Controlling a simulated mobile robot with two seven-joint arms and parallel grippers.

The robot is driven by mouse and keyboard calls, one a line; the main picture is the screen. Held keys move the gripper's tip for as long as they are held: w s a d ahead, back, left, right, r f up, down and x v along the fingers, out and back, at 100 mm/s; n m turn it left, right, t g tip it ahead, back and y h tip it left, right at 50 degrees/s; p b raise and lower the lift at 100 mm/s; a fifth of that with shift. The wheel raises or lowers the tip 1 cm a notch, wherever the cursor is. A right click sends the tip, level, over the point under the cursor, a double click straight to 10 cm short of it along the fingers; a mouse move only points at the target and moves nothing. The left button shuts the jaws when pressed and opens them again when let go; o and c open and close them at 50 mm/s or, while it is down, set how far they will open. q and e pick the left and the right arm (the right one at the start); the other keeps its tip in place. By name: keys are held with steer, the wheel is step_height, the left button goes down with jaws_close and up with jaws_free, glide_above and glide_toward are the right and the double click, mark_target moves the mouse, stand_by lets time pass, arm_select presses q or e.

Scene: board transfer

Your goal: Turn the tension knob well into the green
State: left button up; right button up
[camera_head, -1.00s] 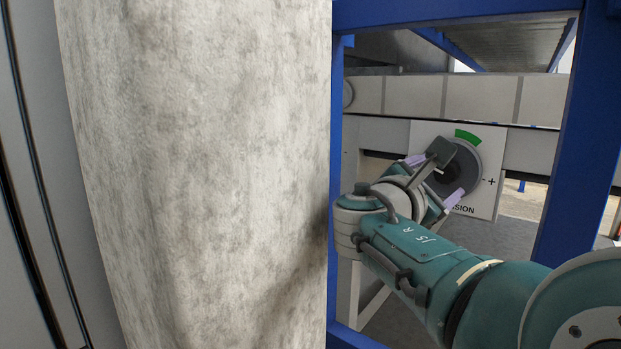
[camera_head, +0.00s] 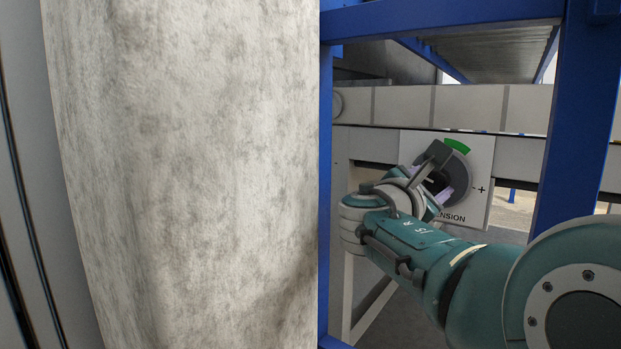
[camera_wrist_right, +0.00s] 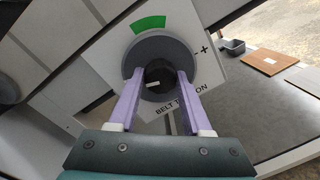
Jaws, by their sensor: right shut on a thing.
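The tension knob (camera_wrist_right: 160,76) is black with a short white mark, seated in a grey round dial (camera_wrist_right: 189,53) on a white panel. A green arc (camera_wrist_right: 150,23) lies above the dial; it also shows in the head view (camera_head: 457,146). In the wrist view the white mark points left, away from the green arc. My right gripper (camera_head: 435,183) has its two lilac fingers on either side of the knob, shut on it. In the head view the gripper hides most of the knob. My left gripper is not in view.
A blue frame post (camera_head: 582,130) stands right of the panel, and another blue post (camera_head: 326,190) stands left. A large mottled grey sheet (camera_head: 180,170) fills the left. Brown boards (camera_wrist_right: 271,61) and a dark tray (camera_wrist_right: 233,47) lie on the floor beyond.

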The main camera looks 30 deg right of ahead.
jaws_close()
steer(key=shift+f, duration=0.1)
steer(key=shift+m+b, duration=0.3)
steer(key=shift+m, duration=0.1)
steer(key=m+b, duration=0.1)
steer(key=m, duration=0.2)
steer(key=shift+b, duration=0.3)
steer(key=m+b, duration=0.2)
steer(key=m, duration=0.2)
steer(key=shift+y, duration=0.4)
steer(key=m+b, duration=0.3)
steer(key=m, duration=0.2)
steer(key=shift+m+t, duration=0.3)
steer(key=shift+s+m+b, duration=0.1)
steer(key=shift+m+b, duration=0.95)
steer(key=shift+m, duration=0.75)
